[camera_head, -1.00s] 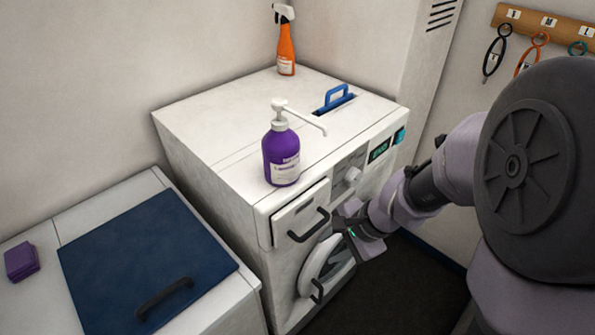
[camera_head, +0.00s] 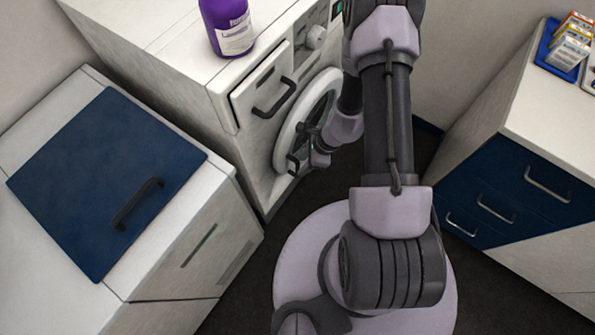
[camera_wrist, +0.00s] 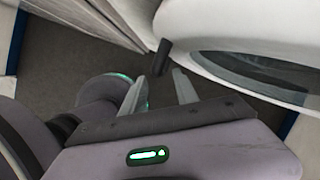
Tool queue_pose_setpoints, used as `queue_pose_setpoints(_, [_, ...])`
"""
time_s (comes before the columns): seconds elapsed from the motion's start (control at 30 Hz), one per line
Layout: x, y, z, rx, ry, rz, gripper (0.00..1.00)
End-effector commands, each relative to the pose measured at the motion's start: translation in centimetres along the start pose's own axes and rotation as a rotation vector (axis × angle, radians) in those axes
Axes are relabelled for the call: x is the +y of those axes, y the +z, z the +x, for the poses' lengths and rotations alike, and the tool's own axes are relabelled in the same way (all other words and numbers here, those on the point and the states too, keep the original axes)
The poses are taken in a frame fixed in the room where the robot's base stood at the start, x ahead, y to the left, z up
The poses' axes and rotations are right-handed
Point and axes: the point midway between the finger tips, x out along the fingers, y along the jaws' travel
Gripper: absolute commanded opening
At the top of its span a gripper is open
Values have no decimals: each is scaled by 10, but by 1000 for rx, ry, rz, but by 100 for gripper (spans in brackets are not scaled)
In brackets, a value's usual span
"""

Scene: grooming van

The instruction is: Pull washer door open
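The white washer (camera_head: 190,75) has a round door with a white ring (camera_head: 284,136) and dark glass in its front. The door looks closed or nearly so; I cannot tell whether there is a gap. Its dark handle (camera_head: 292,165) is at the ring's lower left. My gripper (camera_head: 305,148) is in front of the door, close to the handle. In the wrist view my gripper (camera_wrist: 160,82) is open, with the dark handle's end (camera_wrist: 162,56) between and just beyond the fingertips. The door's white rim (camera_wrist: 235,30) is at the upper right.
A purple pump bottle (camera_head: 230,28) stands on the washer. A drawer with a black handle (camera_head: 273,98) is left of the door. A cabinet with a blue lid (camera_head: 90,170) stands at the left, a blue-drawered cabinet (camera_head: 500,190) at the right. Dark floor lies between.

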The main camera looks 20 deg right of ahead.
Motion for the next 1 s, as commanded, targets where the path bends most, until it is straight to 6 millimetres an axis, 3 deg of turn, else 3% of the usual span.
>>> queue_pose_setpoints(0.1, [1, -1, 28, 0, 2, -1, 36])
queue_pose_setpoints(0.23, [0, 0, 44, 0, 1, 0, 36])
queue_pose_setpoints(0.63, [0, 1, 52, -1, -1, 0, 36])
queue_pose_setpoints(0.83, [0, 1, 51, -1, 0, 0, 0])
queue_pose_setpoints(1.0, [0, 1, 51, -1, 0, 0, 0])
